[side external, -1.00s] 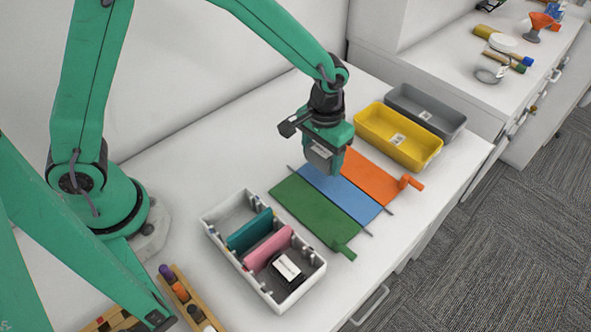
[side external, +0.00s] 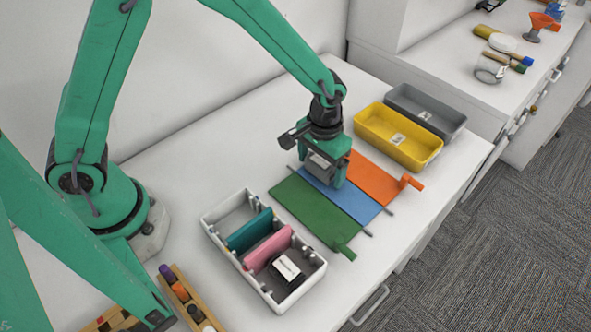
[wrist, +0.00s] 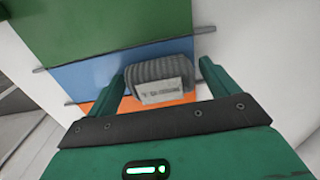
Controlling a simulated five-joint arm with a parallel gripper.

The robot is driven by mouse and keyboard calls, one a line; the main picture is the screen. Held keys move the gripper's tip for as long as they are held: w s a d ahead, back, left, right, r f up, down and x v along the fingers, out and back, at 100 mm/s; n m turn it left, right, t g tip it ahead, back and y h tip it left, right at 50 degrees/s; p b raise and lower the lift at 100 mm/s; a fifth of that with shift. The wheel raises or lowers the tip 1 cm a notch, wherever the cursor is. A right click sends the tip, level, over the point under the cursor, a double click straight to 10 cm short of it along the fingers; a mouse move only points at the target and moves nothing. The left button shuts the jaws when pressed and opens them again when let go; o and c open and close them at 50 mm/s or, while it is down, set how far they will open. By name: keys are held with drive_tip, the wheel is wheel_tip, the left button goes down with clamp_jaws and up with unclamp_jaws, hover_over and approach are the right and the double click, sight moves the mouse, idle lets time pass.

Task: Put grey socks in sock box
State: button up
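A rolled grey ribbed sock bundle (wrist: 160,82) with a pale label band shows in the wrist view, over the blue panel near its border with the orange one. My gripper (wrist: 163,80) is open, with one finger on each side of the bundle. The left finger looks very close to it; a narrow gap shows at the right finger. In the side view my gripper (side external: 323,180) is low over the far end of the blue panel. The sock box (side external: 215,245) is a white tray with teal and pink dividers; a dark bundle (side external: 290,268) with a white label lies in its front compartment.
The folding board has green (side external: 310,210), blue (side external: 355,207) and orange (side external: 370,178) panels. Yellow (side external: 425,152) and grey (side external: 450,128) bins stand to the right. A wooden rack (side external: 190,300) is at the lower left. White counter is clear between box and board.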

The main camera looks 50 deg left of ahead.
sight(319, 161)
drive_tip(key=shift+r, duration=0.1)
drive_tip(key=shift+s+r, duration=0.15)
drive_tip(key=shift+r, duration=3.7)
drive_tip(key=shift+a, duration=0.1)
